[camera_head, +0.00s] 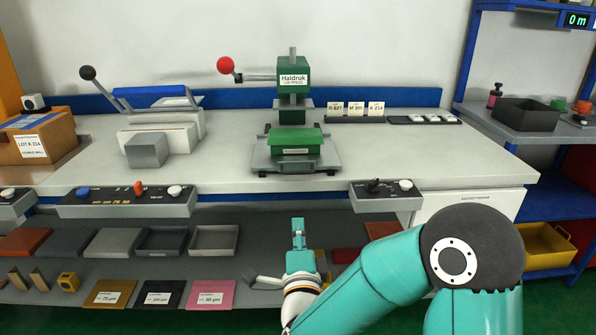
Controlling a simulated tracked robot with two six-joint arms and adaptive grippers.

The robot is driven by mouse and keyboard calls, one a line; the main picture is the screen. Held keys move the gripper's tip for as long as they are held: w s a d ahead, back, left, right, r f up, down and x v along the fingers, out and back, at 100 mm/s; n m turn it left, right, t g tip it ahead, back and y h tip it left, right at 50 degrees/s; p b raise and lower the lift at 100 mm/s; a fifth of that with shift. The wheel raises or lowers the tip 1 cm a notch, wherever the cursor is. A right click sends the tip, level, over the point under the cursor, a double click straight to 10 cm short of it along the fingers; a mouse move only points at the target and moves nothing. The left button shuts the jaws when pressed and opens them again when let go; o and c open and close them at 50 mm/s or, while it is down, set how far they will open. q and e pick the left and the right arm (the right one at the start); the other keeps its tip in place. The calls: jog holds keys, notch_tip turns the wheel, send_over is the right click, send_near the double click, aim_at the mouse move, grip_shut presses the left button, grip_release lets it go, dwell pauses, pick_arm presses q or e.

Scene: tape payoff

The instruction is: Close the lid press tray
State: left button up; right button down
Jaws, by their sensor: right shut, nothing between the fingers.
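The green lid press (293,78) stands at the back middle of the bench, with a lever ending in a red ball on its left. Its grey tray (262,160) sits at the foot of the press and reaches forward of the press column. A green block (295,140) with a pale label lies on the tray. My right gripper (298,228) is shut and empty, pointing up in front of the bench, below and apart from the tray. My left gripper is out of view.
A control strip (126,202) and a smaller control box (386,196) line the bench's front edge. A sealer with a black-knobbed lever (160,118) stands left of the press. Bare bench top lies right of the tray. Lower shelf trays (213,240) sit beneath.

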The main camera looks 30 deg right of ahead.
jog(key=shift+m, duration=0.3)
jog(key=x, duration=0.4)
jog(key=p+x, duration=0.1)
jog(key=x, duration=0.4)
jog(key=r+p+x, duration=0.1)
jog(key=x, duration=0.4)
jog(key=shift+s+d, duration=0.2)
jog(key=shift+s, duration=0.05)
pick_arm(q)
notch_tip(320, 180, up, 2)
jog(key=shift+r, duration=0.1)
